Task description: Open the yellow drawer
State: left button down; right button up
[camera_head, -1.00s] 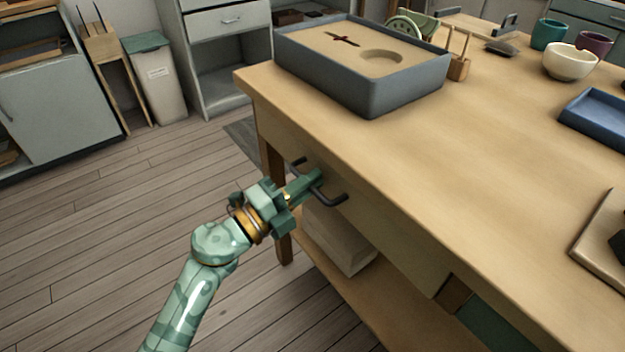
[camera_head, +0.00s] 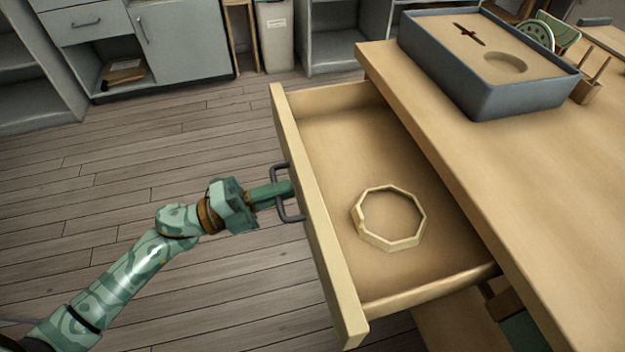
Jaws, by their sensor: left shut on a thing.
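The yellow drawer (camera_head: 322,225) stands pulled well out of the wooden table, and its inside shows. A pale octagonal ring (camera_head: 362,232) lies on the drawer floor. The dark drawer handle (camera_head: 287,177) is on the outside of the drawer front. My left gripper (camera_head: 284,189) is at this handle, shut on it, with its green fingers pointing right toward the drawer front. The exact contact of the fingers is partly hidden by the handle. My right gripper is not in view.
The table top (camera_head: 440,130) carries a grey sand tray (camera_head: 500,95) and a small wooden holder (camera_head: 586,92) at the back. Grey cabinets (camera_head: 185,40) and a pale bin (camera_head: 275,35) stand along the far wall. The plank floor (camera_head: 120,200) left of the drawer is clear.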

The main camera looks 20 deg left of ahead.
pick_arm(q)
jog(key=shift+r+v, duration=0.2)
jog(key=shift+v, duration=0.8)
jog(key=shift+r+v, duration=0.2)
jog(key=shift+v, duration=0.8)
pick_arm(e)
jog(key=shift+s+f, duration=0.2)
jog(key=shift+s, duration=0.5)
pick_arm(q)
jog(key=shift+a, duration=0.1)
jog(key=c, duration=1.6)
grip_release()
jog(key=shift+a, duration=0.1)
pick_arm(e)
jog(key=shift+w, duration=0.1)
